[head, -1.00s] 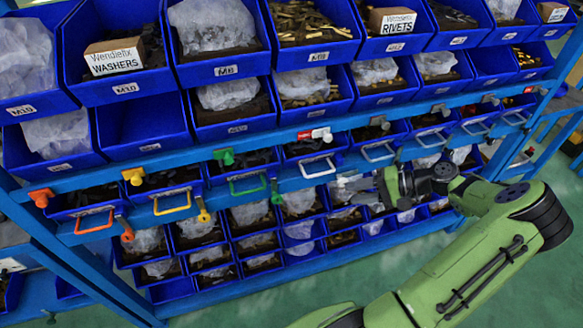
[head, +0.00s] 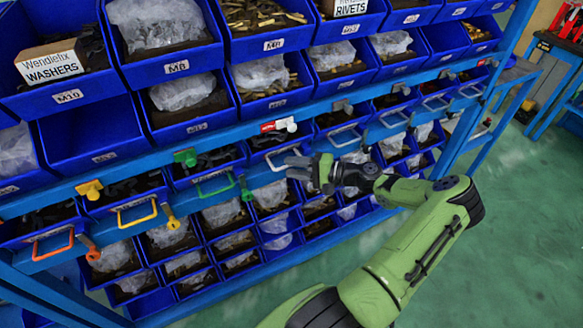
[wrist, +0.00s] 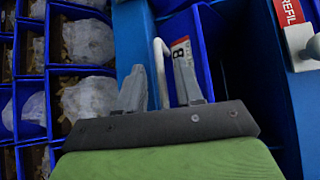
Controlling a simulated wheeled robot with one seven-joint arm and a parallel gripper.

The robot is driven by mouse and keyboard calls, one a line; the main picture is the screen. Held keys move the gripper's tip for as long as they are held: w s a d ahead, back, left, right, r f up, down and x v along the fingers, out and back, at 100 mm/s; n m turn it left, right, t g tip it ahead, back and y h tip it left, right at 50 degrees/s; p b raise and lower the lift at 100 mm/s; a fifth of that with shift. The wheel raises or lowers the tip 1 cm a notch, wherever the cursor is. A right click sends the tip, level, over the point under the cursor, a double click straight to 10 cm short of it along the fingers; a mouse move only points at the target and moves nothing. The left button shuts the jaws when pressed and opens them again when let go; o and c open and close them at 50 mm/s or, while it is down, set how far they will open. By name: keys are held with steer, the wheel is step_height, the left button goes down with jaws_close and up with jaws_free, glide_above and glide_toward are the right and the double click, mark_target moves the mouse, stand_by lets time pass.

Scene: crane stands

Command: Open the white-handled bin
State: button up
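The white-handled bin is a blue bin in the row under the blue rail; its white handle (head: 291,158) is on its front. In the wrist view the white handle (wrist: 160,72) stands between my two fingers, beside a red-and-white label (wrist: 181,50) partly covered by one finger. My gripper (head: 299,168) is at this handle, fingers apart. I cannot tell whether a finger touches the handle. A white latch (head: 287,124) sits on the rail above the bin, beside a red tag; it also shows in the wrist view (wrist: 299,45).
Neighbouring bins carry a green handle (head: 214,188), a yellow handle (head: 137,214), an orange handle (head: 53,244) and grey handles (head: 345,136). Rows of filled blue bins lie above and below. Green floor (head: 500,220) is open to the right.

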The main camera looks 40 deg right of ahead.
steer(key=shift+w+a, duration=0.25)
steer(key=shift+w, duration=0.25)
jaws_close()
steer(key=shift+s, duration=0.15)
steer(key=s+a+p, duration=0.1)
steer(key=s+a, duration=0.1)
steer(key=s, duration=0.7)
steer(key=s+a+p, duration=0.2)
steer(key=s+a, duration=0.1)
steer(key=s, duration=0.6)
steer(key=shift+a, duration=0.2)
jaws_free()
